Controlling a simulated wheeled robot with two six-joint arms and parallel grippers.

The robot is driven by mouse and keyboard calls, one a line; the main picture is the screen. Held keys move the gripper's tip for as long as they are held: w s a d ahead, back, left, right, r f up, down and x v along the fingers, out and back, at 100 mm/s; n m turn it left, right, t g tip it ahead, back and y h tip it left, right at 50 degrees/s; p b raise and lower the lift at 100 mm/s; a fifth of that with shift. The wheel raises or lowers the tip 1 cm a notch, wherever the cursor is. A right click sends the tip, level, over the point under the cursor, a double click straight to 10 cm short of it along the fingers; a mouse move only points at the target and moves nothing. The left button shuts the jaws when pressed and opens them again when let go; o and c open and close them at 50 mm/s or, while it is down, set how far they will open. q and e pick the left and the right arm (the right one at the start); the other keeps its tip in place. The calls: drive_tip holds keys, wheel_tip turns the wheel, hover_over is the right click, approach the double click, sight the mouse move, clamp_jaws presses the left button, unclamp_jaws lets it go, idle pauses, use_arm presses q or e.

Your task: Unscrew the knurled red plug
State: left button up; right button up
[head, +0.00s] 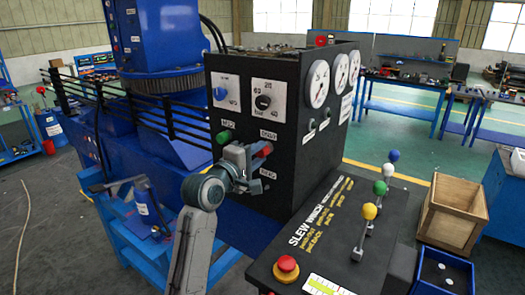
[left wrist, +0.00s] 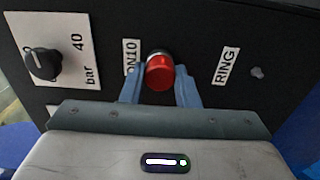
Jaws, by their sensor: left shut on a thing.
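The red plug (head: 264,150) sits on the front face of the black control box (head: 300,75), at its lower right. My left gripper (head: 258,160) is at the panel, shut on the plug. In the left wrist view its two blue-grey fingers (left wrist: 160,88) stand on either side of the cap. The plug's knurling is too small to make out. My right gripper is in neither view.
A green button (head: 224,137) is left of the plug, below a blue knob (head: 220,94) and a black knob (head: 263,102). A lever console (head: 330,235) with a red mushroom button (head: 287,264) stands at front right. A wooden crate (head: 452,212) is farther right.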

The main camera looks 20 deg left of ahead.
use_arm(q)
drive_tip(key=shift+f+n, duration=0.15)
drive_tip(key=shift+n, duration=0.35)
drive_tip(key=o, duration=1.1)
drive_tip(key=shift+s, duration=0.1)
drive_tip(key=shift+c, duration=0.6)
